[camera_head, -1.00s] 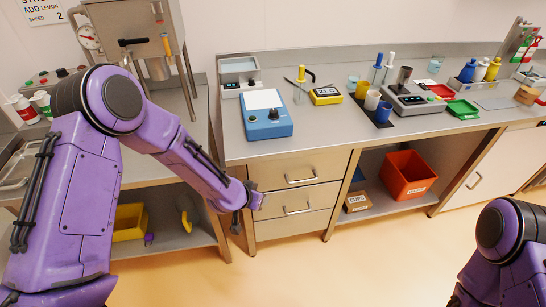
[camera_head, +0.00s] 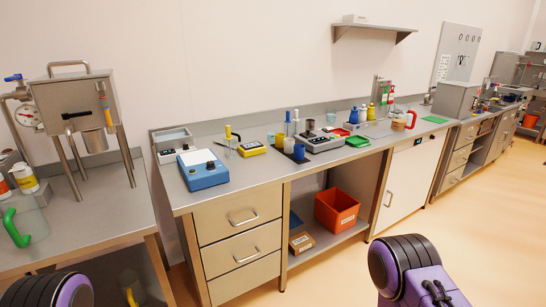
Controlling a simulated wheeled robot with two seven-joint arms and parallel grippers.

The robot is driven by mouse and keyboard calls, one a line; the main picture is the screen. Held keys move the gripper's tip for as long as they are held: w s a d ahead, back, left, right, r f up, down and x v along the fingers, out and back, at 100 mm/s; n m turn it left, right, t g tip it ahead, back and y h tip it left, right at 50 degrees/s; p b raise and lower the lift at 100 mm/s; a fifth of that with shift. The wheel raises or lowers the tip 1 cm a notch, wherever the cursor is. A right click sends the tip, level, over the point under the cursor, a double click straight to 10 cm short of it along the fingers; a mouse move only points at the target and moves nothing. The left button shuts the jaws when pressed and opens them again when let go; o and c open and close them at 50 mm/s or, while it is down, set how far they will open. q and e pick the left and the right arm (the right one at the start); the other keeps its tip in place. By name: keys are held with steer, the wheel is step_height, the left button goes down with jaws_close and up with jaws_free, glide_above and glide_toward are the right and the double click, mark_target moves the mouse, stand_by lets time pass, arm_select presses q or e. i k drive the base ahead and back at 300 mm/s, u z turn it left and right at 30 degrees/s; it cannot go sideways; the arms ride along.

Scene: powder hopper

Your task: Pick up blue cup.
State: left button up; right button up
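The blue cup (camera_head: 299,153) stands on the steel counter (camera_head: 240,166), at the front of a row with a white cup (camera_head: 288,145) and a yellow cup (camera_head: 279,140). It is small in this view, and its inside cannot be made out. Only rounded purple parts of my two arms show at the bottom left and bottom right edges. Both of my grippers are outside the picture.
A blue stirrer device (camera_head: 202,171) and a yellow timer (camera_head: 252,149) stand left of the cups. A scale (camera_head: 320,140) and a green tray (camera_head: 358,141) are to the right. An orange bin (camera_head: 336,208) sits on the lower shelf. The floor at the front is clear.

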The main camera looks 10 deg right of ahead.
mark_target(299, 149)
steer(key=u, duration=0.95)
steer(key=i, duration=1.15)
steer(key=z, duration=2.35)
